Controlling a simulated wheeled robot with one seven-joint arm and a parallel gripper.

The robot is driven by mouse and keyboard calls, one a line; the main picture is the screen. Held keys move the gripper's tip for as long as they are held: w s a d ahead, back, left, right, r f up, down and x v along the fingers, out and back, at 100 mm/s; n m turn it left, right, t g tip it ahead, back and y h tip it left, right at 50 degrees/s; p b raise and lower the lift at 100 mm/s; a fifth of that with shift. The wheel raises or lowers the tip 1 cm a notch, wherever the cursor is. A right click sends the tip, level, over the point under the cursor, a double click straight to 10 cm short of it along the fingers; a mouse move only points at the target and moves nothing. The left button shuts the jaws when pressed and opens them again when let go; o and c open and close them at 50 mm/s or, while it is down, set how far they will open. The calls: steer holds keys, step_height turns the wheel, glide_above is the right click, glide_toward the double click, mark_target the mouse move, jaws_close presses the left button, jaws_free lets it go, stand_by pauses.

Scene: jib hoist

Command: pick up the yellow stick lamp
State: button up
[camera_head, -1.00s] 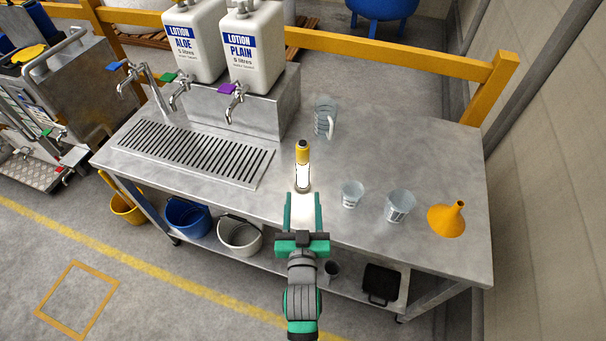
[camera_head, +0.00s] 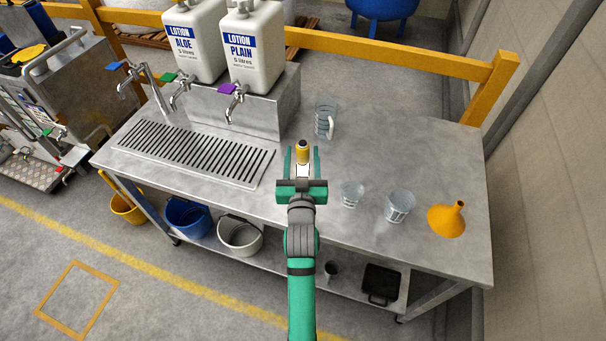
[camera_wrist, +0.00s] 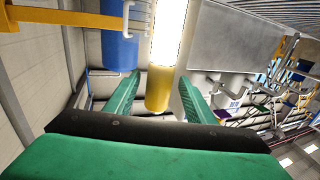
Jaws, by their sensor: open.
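The yellow stick lamp (camera_head: 302,152) stands upright on the steel bench, with a yellow top and a dark cap. In the wrist view the lamp (camera_wrist: 160,88) shows its bright lit part and its yellow part between my fingers. My gripper (camera_head: 301,158) is open, with one green finger on each side of the lamp. In the wrist view the open fingers (camera_wrist: 158,95) also lie to either side of the yellow part, with gaps visible. The lower part of the lamp is hidden behind my gripper in the head view.
A jug (camera_head: 325,118) stands behind and right of the lamp. Two clear cups (camera_head: 351,194) (camera_head: 399,206) and an orange funnel (camera_head: 447,219) are to the right. A drain grate (camera_head: 195,153) and lotion taps are left. The bench's back right is clear.

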steer(key=w, duration=0.4)
steer(key=shift+w+d+r, duration=0.1)
steer(key=shift+w+r, duration=0.15)
steer(key=shift+w, duration=0.05)
steer(key=shift+c, duration=0.5)
jaws_close()
